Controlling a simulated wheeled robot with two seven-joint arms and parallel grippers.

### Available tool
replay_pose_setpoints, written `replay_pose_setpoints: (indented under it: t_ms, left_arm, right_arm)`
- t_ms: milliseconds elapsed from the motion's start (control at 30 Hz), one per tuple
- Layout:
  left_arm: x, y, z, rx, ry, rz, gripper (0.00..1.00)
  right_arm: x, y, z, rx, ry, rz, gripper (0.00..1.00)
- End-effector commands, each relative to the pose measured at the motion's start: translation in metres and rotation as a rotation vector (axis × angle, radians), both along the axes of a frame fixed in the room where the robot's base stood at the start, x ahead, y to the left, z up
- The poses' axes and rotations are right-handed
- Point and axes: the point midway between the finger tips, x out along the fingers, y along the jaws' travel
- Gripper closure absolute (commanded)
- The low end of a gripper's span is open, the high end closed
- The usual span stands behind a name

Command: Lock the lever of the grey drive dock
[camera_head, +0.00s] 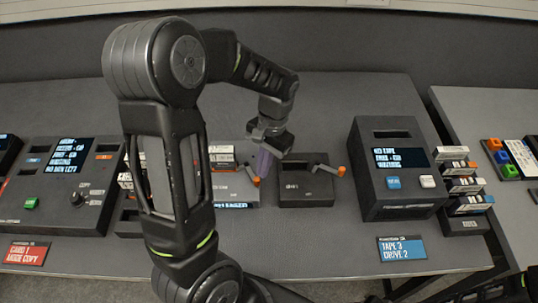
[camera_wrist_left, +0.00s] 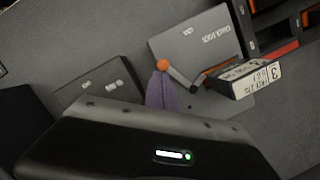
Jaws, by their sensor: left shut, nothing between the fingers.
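The lighter grey drive dock (camera_head: 238,190) is partly hidden behind my left arm. In the left wrist view, the same dock (camera_wrist_left: 190,44) has a dark lever (camera_wrist_left: 181,77) ending in an orange knob (camera_wrist_left: 162,65). A white-labelled tape (camera_wrist_left: 250,80) overlaps the dock near the lever's pivot; I cannot tell how it sits. My left gripper (camera_head: 263,165) has purple fingers, shut and empty, pointing down. In the left wrist view the fingers (camera_wrist_left: 162,92) are right beside the orange knob; whether they touch is unclear. My right gripper is not in view.
A darker dock (camera_head: 305,187) with its own orange-tipped lever (camera_head: 328,168) stands close on the right. Further right are a console (camera_head: 393,172) and a tape rack (camera_head: 461,190). A panel with a screen (camera_head: 65,185) is at left. The front table strip is mostly clear.

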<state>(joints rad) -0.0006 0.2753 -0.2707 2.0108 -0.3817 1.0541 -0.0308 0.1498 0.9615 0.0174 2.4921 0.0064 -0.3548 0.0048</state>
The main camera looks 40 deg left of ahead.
Motion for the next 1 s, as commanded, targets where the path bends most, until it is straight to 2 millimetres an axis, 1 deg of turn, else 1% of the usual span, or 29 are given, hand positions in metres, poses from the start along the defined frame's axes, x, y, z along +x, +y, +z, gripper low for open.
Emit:
replay_pose_setpoints:
  t_ms: [200, 400, 600, 1000]
  left_arm:
    - [-0.013, 0.002, 0.0, -0.001, -0.001, -0.197, 1.0]
    - [-0.022, 0.005, 0.0, -0.001, -0.001, -0.343, 1.0]
    - [-0.027, 0.008, 0.0, -0.001, 0.0, -0.336, 1.0]
    - [-0.029, 0.009, 0.0, -0.001, 0.001, -0.333, 1.0]
  right_arm:
    - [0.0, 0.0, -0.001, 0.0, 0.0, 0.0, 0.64]
    - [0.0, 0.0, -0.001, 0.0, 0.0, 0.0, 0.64]
    - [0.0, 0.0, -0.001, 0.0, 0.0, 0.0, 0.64]
    - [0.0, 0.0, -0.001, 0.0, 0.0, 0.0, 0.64]
